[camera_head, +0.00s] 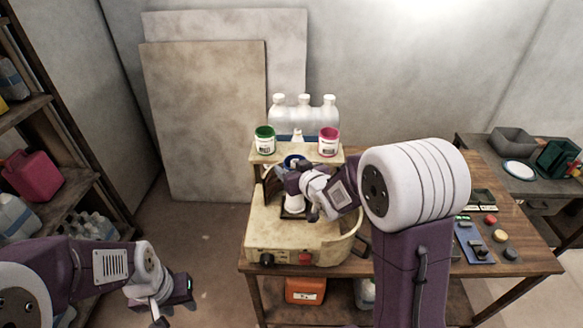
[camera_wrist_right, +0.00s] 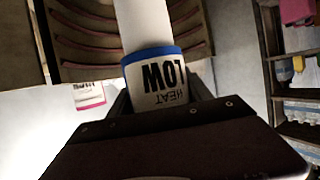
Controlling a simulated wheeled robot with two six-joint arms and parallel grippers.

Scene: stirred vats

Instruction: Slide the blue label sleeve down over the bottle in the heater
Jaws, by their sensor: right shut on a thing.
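In the head view the sleeve's blue rim (camera_head: 293,161) shows above the bottle (camera_head: 294,206), which stands in the cream heater (camera_head: 300,243). My right gripper partly hides both. My left gripper (camera_head: 162,312) hangs low at the left, away from the heater; its fingers are unclear.
A shelf behind the heater holds a green-lidded tin (camera_head: 265,140) and a pink-lidded tin (camera_head: 328,142). White jugs (camera_head: 303,118) stand behind. Control buttons (camera_head: 480,235) are on the table at the right. Shelving (camera_head: 60,150) stands at the left, with open floor between.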

